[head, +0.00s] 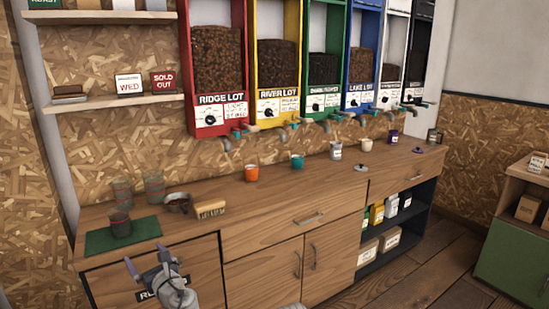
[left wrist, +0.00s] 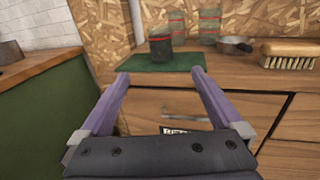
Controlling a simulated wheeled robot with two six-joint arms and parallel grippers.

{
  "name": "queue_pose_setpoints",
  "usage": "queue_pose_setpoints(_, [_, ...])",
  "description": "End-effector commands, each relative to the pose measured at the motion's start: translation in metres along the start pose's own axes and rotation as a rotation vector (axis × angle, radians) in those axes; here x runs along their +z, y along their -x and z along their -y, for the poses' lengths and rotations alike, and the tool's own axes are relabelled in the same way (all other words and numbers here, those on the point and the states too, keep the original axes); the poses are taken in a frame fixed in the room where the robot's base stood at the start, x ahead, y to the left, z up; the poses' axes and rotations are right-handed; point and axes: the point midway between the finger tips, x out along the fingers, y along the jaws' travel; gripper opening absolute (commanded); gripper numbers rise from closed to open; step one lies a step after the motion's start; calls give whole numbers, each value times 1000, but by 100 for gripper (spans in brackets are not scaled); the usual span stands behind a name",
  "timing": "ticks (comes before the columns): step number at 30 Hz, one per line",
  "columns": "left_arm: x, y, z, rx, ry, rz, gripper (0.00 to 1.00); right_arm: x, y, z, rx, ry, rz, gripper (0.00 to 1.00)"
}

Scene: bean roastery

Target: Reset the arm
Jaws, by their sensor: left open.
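My left gripper (head: 148,265) shows at the lower left of the head view, in front of the wooden counter's left end. Its two purple fingers stand apart with nothing between them. In the left wrist view the open fingers (left wrist: 155,95) point toward a green mat (left wrist: 160,62) on the counter. A dark cup or jar (left wrist: 161,47) with a red band stands on that mat. The mat (head: 122,236) and the cup (head: 120,224) also show in the head view, beyond the gripper and apart from it. My right gripper is not in view.
Bean dispensers (head: 217,75) hang above. Drawers and doors lie below. A green-sided counter (left wrist: 45,110) stands at left in the wrist view.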

Motion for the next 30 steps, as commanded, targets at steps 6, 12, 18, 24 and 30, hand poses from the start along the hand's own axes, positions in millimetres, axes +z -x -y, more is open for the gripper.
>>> queue_pose_setpoints(6, [-15,9,2,34,171,-64,100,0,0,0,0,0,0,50])
queue_pose_setpoints(12, [-35,22,5,88,377,-148,100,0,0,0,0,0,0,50])
queue_pose_setpoints(18, [-73,49,13,205,690,-291,100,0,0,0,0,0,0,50])
queue_pose_setpoints(24, [-132,109,32,464,1098,-513,100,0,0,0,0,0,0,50])
queue_pose_setpoints(30, [-192,212,58,916,1430,-739,100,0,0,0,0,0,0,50])
